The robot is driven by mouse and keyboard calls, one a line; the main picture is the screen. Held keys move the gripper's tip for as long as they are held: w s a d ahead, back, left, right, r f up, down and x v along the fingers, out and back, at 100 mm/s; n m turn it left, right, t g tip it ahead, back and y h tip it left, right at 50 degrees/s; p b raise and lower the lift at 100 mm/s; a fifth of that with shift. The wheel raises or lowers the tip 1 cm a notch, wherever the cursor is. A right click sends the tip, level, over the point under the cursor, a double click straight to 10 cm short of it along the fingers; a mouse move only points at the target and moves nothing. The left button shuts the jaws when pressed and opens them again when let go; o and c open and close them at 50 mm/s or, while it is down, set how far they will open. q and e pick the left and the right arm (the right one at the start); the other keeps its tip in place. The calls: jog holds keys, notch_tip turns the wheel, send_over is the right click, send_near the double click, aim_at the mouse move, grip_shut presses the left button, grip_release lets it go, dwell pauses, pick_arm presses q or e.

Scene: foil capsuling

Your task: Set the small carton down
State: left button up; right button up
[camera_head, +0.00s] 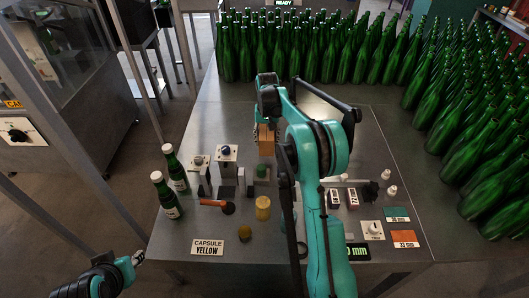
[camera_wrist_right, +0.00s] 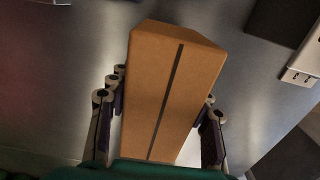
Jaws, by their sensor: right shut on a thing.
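The small carton (camera_wrist_right: 165,85) is a brown box with a dark stripe down its face. In the right wrist view it sits between the two fingers of my right gripper (camera_wrist_right: 160,120), which is shut on it. In the head view the carton (camera_head: 266,140) shows partly below my right gripper (camera_head: 268,122), near the middle of the table (camera_head: 205,115). My right arm hides part of it. I cannot tell whether its base touches the table. My left gripper (camera_head: 138,257) is at the lower left, off the table's edge; its finger opening is too small to read.
Many green bottles (camera_head: 300,50) fill the table's back and right side. Two labelled bottles (camera_head: 165,195) stand at the left edge. A yellow cylinder (camera_head: 263,208), a green-topped block (camera_head: 262,173) and a capsule sign (camera_head: 208,247) are in front. Bare table lies left of the carton.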

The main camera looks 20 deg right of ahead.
jog(key=shift+s+a+f, duration=0.15)
jog(key=shift+a+f, duration=0.35)
jog(key=shift+a, duration=0.2)
jog(key=shift+f+b, duration=0.55)
jog(key=shift+f, duration=1.45)
jog(key=shift+f, duration=0.1)
jog(key=o, duration=1.3)
